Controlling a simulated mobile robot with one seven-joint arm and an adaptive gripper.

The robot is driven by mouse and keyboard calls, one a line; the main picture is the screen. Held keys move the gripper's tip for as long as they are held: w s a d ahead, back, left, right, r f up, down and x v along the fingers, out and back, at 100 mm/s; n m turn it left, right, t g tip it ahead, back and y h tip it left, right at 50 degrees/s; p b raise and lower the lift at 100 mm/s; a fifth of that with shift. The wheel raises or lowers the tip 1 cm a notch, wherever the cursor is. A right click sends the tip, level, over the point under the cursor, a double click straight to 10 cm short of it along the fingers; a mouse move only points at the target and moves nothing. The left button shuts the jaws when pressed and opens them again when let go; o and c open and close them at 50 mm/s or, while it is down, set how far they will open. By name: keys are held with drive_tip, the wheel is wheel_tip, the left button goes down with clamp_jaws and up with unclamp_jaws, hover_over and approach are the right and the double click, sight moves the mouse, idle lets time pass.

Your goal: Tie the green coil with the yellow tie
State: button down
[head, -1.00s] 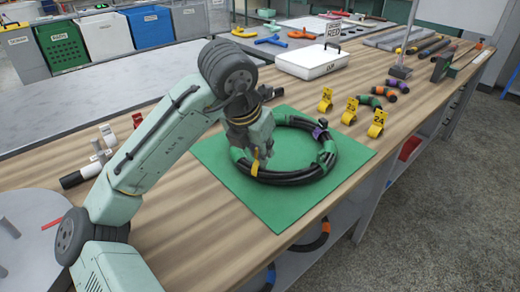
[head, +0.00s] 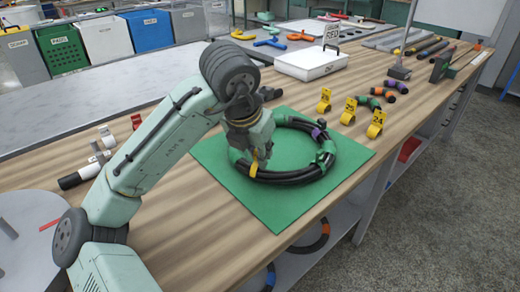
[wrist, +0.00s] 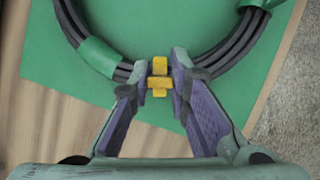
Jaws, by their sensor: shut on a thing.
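The coil (head: 290,179) is a ring of black hose with green bands and a purple piece at its far side. It lies on a green mat (head: 275,212) on the wooden bench. My gripper (head: 254,152) points down over the coil's near-left side. It is shut on the yellow tie (head: 254,167). In the wrist view the yellow tie (wrist: 160,76) sits between the two fingertips (wrist: 160,72), at the black strands of the coil (wrist: 226,45). A green band (wrist: 98,57) is left of the tie. I cannot tell whether the tie is closed around the strands.
Yellow numbered tags (head: 349,111) stand in a row right of the mat. Short coloured hose pieces (head: 388,92) lie beyond them. A white case (head: 310,64) is behind the coil. The bench's right edge runs close to the mat's corner. Bare wood lies left of the mat.

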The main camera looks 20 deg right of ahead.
drive_tip(key=shift+a+f+g, duration=0.1)
drive_tip(key=shift+f+g, duration=0.2)
drive_tip(key=shift+f, duration=1.35)
drive_tip(key=c, duration=1.4)
unclamp_jaws()
drive_tip(key=shift+c, duration=0.2)
drive_tip(key=shift+r, duration=0.15)
drive_tip(key=d+v, duration=0.1)
drive_tip(key=v, duration=0.9)
drive_tip(key=shift+r+t, duration=0.4)
drive_tip(key=shift+c, duration=0.5)
